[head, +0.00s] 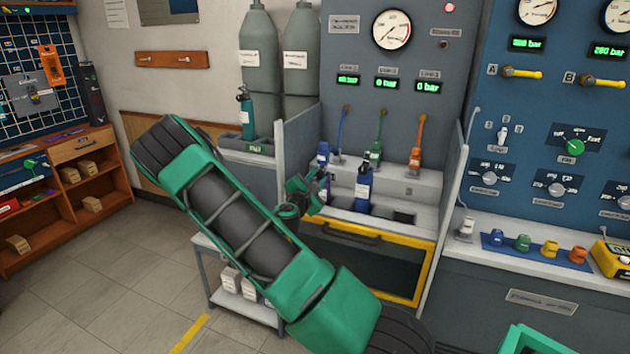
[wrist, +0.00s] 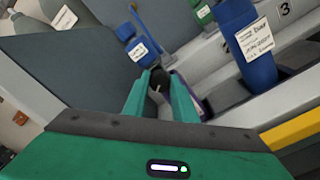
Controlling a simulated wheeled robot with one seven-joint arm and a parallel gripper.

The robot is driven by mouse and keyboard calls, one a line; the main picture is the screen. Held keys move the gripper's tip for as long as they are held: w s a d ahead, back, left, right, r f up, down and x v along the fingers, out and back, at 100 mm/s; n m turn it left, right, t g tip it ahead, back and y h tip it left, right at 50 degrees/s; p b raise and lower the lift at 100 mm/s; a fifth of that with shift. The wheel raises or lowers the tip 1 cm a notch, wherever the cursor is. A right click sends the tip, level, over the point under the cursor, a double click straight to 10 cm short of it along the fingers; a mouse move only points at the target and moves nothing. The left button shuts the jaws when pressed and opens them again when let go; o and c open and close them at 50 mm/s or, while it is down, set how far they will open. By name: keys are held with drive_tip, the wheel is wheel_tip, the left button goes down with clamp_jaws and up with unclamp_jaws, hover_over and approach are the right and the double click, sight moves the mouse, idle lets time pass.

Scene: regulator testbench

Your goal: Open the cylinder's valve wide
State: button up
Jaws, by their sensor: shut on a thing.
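In the wrist view, my gripper (wrist: 160,88) has its two green fingers closed on a small black knob (wrist: 158,76), seemingly the cylinder's valve. A blue labelled body (wrist: 140,50) sits just behind the knob, at the foot of a blue hose. In the head view, my gripper (head: 312,188) is at the left of the fill station's bay, beside the blue fitting and labelled body (head: 323,155). The lower part of that body is hidden by my gripper. A second blue labelled cylinder (head: 363,187) stands upright to the right, apart from my gripper; it also shows in the wrist view (wrist: 246,50).
Grey side panels (head: 298,140) flank the bay, and a yellow-framed door (head: 370,258) is below. Green (head: 378,140) and orange (head: 418,145) hoses hang behind. A gauge (head: 391,30) and green displays are above. Coloured caps (head: 523,243) lie on the right counter.

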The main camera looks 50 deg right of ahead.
drive_tip(key=shift+a+f, duration=0.1)
drive_tip(key=shift+f, duration=0.15)
drive_tip(key=o, duration=1)
drive_tip(key=shift+w, duration=0.1)
drive_tip(key=shift+o, duration=0.3)
drive_tip(key=shift+r, duration=0.1)
drive_tip(key=v, duration=1)
drive_tip(key=shift+a, duration=0.3)
